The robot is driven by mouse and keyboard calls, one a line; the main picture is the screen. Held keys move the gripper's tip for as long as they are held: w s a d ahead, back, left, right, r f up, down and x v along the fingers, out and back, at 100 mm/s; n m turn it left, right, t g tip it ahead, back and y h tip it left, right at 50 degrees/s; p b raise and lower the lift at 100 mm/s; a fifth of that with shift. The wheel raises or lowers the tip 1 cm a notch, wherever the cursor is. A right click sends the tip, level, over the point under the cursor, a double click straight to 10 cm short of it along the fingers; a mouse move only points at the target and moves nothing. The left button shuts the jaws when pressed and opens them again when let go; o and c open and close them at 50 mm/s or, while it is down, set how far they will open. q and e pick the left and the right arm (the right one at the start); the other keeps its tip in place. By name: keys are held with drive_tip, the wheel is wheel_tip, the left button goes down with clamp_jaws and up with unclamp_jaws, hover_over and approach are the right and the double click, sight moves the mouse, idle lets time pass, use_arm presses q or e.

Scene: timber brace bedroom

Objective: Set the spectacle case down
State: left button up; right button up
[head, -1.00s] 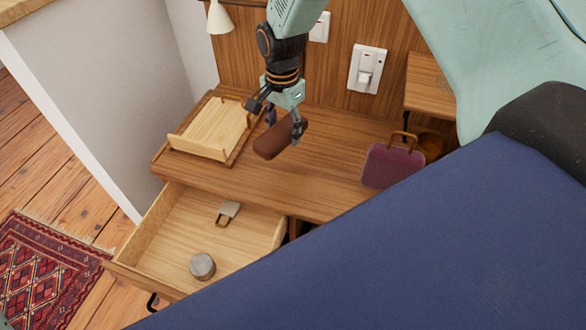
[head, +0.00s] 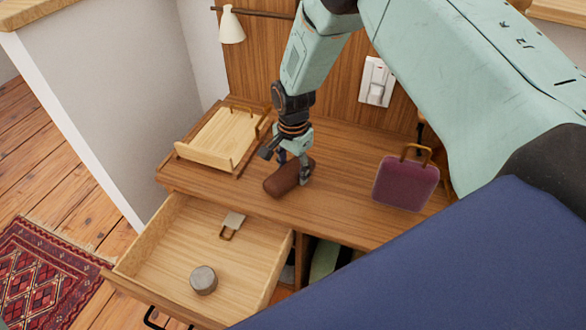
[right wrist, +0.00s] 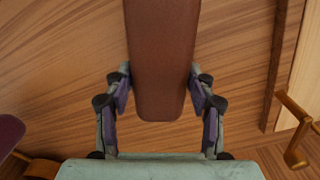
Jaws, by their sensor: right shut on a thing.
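The brown spectacle case (head: 282,180) is at the wooden desk top (head: 335,190), near its front edge above the open drawer. In the head view it looks low, at or just above the surface; I cannot tell for certain whether it touches. My right gripper (head: 297,172) is shut on it from above. In the right wrist view the case (right wrist: 162,60) lies between the two fingers (right wrist: 160,92), with wood grain behind it. My left gripper is not in view.
A light wooden tray (head: 215,140) stands at the desk's back left. A purple bag with a handle (head: 405,184) stands to the right. The drawer (head: 170,250) is open, holding a round grey tin (head: 203,280) and a padlock-like tag (head: 232,223). Bare desk lies between case and bag.

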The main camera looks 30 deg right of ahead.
sight(293, 167)
drive_tip(key=shift+s, duration=0.15)
drive_tip(key=o, duration=1.2)
drive_tip(key=shift+f, duration=0.1)
wheel_tip(293, 167, up, 12)
drive_tip(key=p, duration=0.3)
drive_tip(key=shift+r, duration=0.25)
drive_tip(key=shift+f, duration=0.1)
